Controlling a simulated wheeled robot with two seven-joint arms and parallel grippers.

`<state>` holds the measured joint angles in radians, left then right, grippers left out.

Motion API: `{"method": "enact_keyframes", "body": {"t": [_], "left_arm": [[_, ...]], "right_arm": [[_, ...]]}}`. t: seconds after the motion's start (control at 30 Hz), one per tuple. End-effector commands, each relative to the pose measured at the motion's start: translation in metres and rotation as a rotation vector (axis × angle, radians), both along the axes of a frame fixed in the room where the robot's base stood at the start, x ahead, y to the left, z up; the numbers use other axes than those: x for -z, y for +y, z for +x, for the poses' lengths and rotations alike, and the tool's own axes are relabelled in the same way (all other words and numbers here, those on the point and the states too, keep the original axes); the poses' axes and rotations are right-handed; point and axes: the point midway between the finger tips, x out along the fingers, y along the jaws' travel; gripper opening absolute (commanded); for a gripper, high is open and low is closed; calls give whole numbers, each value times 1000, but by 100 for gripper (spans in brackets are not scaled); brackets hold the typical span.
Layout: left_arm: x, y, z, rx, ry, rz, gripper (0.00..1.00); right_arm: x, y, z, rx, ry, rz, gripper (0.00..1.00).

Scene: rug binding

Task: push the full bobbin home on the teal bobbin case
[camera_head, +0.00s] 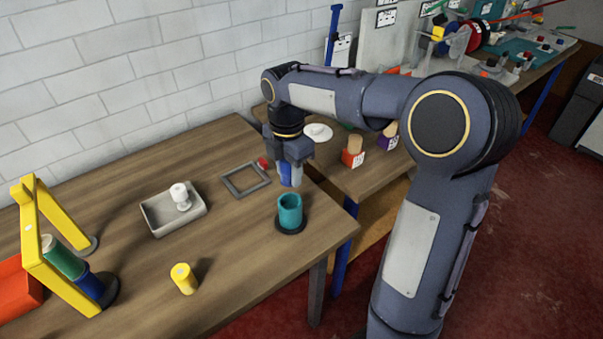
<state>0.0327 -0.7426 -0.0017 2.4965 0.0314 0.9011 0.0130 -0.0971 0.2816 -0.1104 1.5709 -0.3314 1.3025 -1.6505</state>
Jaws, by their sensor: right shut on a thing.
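The teal bobbin case (290,214) stands upright on a dark round base near the right edge of the wooden table. Its top is open, and I see no bobbin in it. My right gripper (290,179) points down, shut on a small blue bobbin (285,173). The bobbin shows between the fingers, just above and behind the case in the picture, and looks apart from it. The fingers hide much of the bobbin, so I cannot tell how full it is. My left gripper is out of view.
A grey tray (160,222) holds a white spool (181,197). A yellow spool (183,279) stands in front. A grey square frame (231,187) lies behind the case. A yellow stand (36,238) with green and blue spools is at left. The table's middle is clear.

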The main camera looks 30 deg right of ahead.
Motion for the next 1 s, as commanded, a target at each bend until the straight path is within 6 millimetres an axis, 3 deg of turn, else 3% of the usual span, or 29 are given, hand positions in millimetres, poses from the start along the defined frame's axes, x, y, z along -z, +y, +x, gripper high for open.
{"method": "enact_keyframes", "body": {"t": [0.57, 1.0], "left_arm": [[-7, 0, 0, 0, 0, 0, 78], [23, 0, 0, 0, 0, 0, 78]], "right_arm": [[-1, 0, 3, -3, -1, 0, 13], [41, 0, 2, -3, 0, -1, 13]]}}
